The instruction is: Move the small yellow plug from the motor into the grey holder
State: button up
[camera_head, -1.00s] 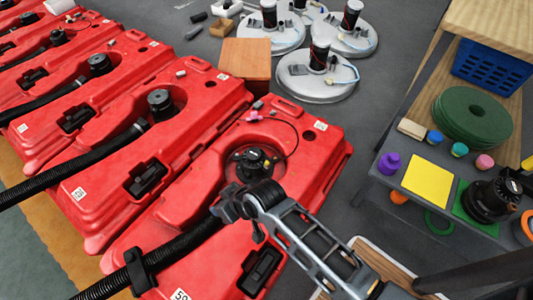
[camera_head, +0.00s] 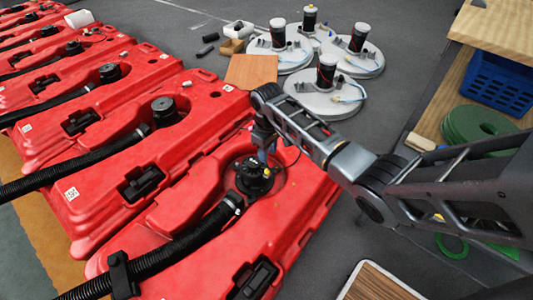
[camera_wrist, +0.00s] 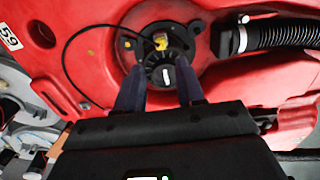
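The motor (camera_head: 254,178) is a black round unit set in a recess of the nearest red tank. It also shows in the wrist view (camera_wrist: 168,68). The small yellow plug (camera_wrist: 160,42) sits on the motor's top, beyond my fingertips in the wrist view. My gripper (camera_wrist: 160,85) is open, its two dark fingers apart with the motor showing between them. I cannot make out the grey holder in either view.
A black ribbed hose (camera_head: 170,248) runs from the recess to the lower left. A thin black cable (camera_wrist: 66,75) loops beside the motor. More red tanks (camera_head: 120,150) stand to the left. White round discs (camera_head: 325,98) lie on the floor behind. Shelves are at right.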

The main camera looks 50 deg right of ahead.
aim_at(267, 170)
notch_tip(267, 170, down, 9)
jog(key=b, duration=0.6)
jog(key=shift+r+b, duration=0.15)
jog(key=shift+b, duration=0.2)
jog(key=shift+c, duration=0.3)
grip_shut()
jog(key=shift+r, duration=0.1)
dwell(0.8)
jog(key=shift+r+p, duration=2.45)
jog(key=shift+p, duration=0.4)
